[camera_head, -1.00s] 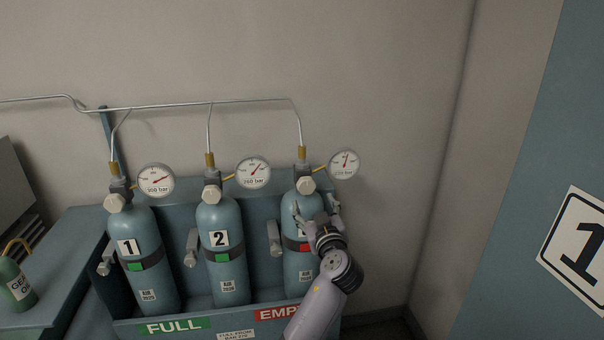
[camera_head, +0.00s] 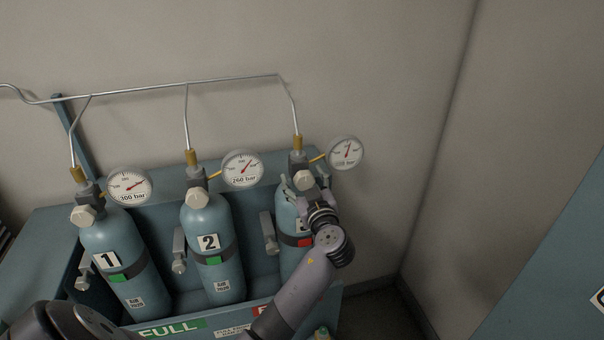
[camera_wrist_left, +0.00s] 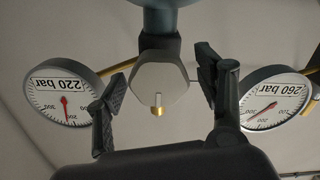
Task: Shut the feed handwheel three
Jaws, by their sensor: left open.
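Feed handwheel three (camera_head: 305,179) is a pale hexagonal knob on the valve at the top of the third cylinder (camera_head: 287,215). My left gripper (camera_head: 307,187) is open just in front of it, with a finger on each side. In the left wrist view the handwheel (camera_wrist_left: 160,84) shows face-on with a small brass stub, between the open fingers of the gripper (camera_wrist_left: 164,82). Gaps show on both sides, wider at the right. The gauge of cylinder three (camera_wrist_left: 65,97) reads 220 bar there. My right gripper is not in view.
Cylinder one (camera_head: 112,240) and cylinder two (camera_head: 207,232) stand to the left with their own knobs and gauges. Gauge two (camera_head: 243,169) is near the left gripper's side. A thin pipe (camera_head: 160,88) runs above.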

